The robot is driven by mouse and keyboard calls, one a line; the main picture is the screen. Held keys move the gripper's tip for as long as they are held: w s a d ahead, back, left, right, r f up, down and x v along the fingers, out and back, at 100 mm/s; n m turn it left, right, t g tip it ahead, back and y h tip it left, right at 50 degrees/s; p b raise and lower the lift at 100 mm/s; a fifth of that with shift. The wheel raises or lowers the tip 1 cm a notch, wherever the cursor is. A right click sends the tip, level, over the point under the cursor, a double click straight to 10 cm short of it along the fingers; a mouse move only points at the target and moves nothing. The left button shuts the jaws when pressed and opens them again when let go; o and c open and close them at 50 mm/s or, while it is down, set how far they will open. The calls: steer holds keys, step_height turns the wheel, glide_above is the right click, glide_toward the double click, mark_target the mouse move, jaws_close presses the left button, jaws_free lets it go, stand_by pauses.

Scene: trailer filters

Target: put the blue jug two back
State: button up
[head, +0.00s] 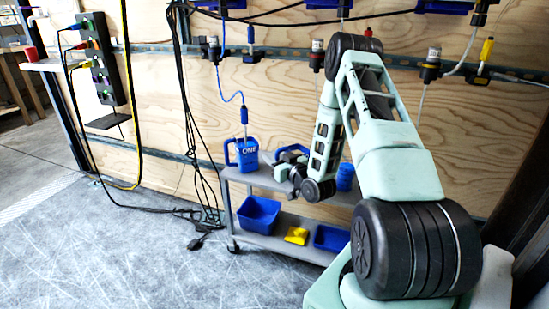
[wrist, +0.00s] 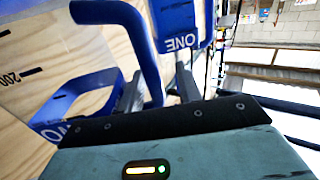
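My gripper (head: 288,172) is at the near edge of the shelf unit's top. In the wrist view its two grey fingers (wrist: 158,90) stand apart, with a thick blue handle (wrist: 142,48) running down between them. I cannot tell whether they press on it. A blue jug marked ONE (head: 248,157) stands on the shelf left of my gripper; its label also shows upside down in the wrist view (wrist: 183,42). A blue piece marked with letters like WO (wrist: 58,128) is at lower left there, probably jug two. In the head view, blue shows behind my gripper (head: 292,150), mostly hidden.
The grey shelf unit (head: 265,180) stands against a plywood wall. Its lower level holds a blue bin (head: 258,216), a yellow item (head: 297,236) and a blue tray (head: 331,238). Another blue thing (head: 345,177) is right of my gripper. Cables hang at left; the floor at left is mostly open.

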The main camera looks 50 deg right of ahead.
steer(key=s+a+p, duration=0.2)
steer(key=s, duration=1)
steer(key=w+a+r+n+g+y, duration=0.2)
steer(key=w+a+n+g+y, duration=0.25)
steer(key=w+a, duration=0.8)
steer(key=s+a+r+n+g+y, duration=0.1)
steer(key=s+a+r+n+g, duration=0.25)
steer(key=a, duration=0.75)
steer(key=s+a+r+g, duration=0.2)
steer(key=s+a+g, duration=0.3)
steer(key=a, duration=0.6)
steer(key=s+a+r+n+g, duration=0.1)
steer(key=s+a+r+g, duration=0.1)
steer(key=s, duration=0.9)
steer(key=s+a+r+g+h, duration=0.1)
steer(key=s+a+r, duration=0.3)
steer(key=s, duration=0.7)
steer(key=shift+a+r+n+g, duration=0.4)
steer(key=shift+a+g, duration=0.4)
steer(key=shift+a, duration=0.4)
steer(key=shift+h, duration=0.25)
